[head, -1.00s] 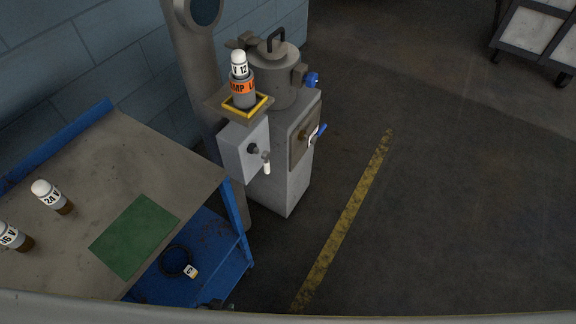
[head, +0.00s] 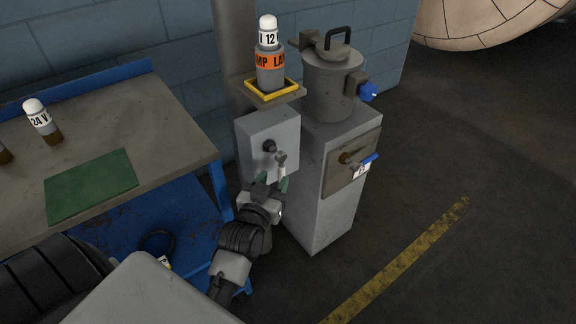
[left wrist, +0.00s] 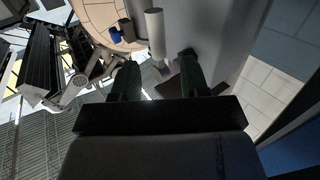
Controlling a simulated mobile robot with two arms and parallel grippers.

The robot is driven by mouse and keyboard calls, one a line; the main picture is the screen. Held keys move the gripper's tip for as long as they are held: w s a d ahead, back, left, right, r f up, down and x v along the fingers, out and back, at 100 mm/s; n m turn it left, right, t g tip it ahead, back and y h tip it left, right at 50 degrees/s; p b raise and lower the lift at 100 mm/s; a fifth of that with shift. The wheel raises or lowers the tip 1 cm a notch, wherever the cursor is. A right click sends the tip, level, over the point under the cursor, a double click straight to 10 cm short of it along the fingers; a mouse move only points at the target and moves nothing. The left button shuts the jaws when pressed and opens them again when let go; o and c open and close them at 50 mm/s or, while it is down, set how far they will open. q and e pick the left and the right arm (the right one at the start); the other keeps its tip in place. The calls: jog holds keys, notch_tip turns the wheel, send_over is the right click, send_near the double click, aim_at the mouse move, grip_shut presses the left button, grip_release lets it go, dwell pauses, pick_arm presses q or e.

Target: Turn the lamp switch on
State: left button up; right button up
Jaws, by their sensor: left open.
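The lamp switch is a grey box (head: 258,130) on the post, with a dark round knob (head: 269,146) and a small lever (head: 281,163) with a pale handle pointing down. The lamp (head: 270,68), with a white cap and orange band, stands above it in a yellow-edged holder. My left gripper (head: 270,184) is just below the lever, its dark green fingers pointing up. In the left wrist view my left gripper (left wrist: 158,78) is open and empty, and the white handle (left wrist: 155,35) lies ahead, roughly between the fingertips. Contact cannot be told. My right gripper is out of view.
A workbench (head: 160,110) with a green mat (head: 92,186) and a 24 V lamp (head: 42,121) is at left. A grey cabinet (head: 318,200) with a pot (head: 331,85) and blue-handled valve (head: 369,160) stands close right. Open floor lies further right.

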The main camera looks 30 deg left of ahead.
aim_at(280, 171)
pick_arm(q)
jog(key=w, duration=0.4)
jog(key=w+a, duration=0.1)
jog(key=w, duration=0.2)
jog(key=shift+a+b, duration=0.1)
jog(key=shift+b, duration=0.2)
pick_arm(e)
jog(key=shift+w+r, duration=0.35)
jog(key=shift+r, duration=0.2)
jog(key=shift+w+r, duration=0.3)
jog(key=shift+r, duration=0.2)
pick_arm(q)
grip_shut()
